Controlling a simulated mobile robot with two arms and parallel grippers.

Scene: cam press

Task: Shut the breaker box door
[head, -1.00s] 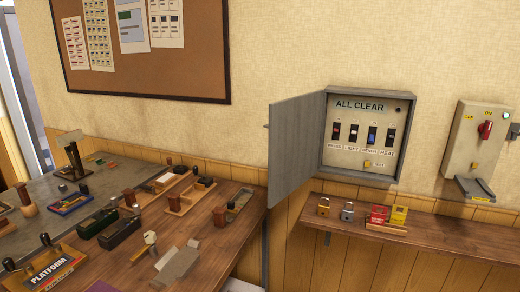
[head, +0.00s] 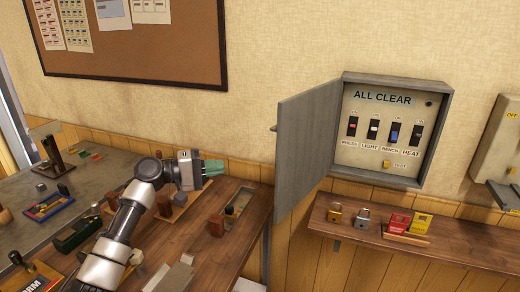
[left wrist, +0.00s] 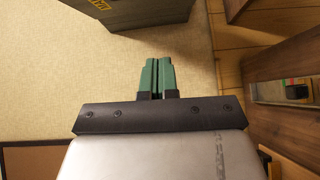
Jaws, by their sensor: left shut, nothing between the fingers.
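The breaker box (head: 437,125) hangs on the wall in the head view, with several switches and an "ALL CLEAR" label inside. Its grey door (head: 307,145) stands wide open, swung out to the left, with a small handle on its left edge. My left gripper (head: 213,168) is shut and empty, with green fingers pointing right, left of the door and apart from it. In the left wrist view the shut fingers (left wrist: 157,75) point toward a grey panel with a yellow label (left wrist: 135,12), seemingly the door's outer face. My right gripper is not in view.
A workbench (head: 215,255) with several tools lies under my left arm. A switch box (head: 503,150) is at the right.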

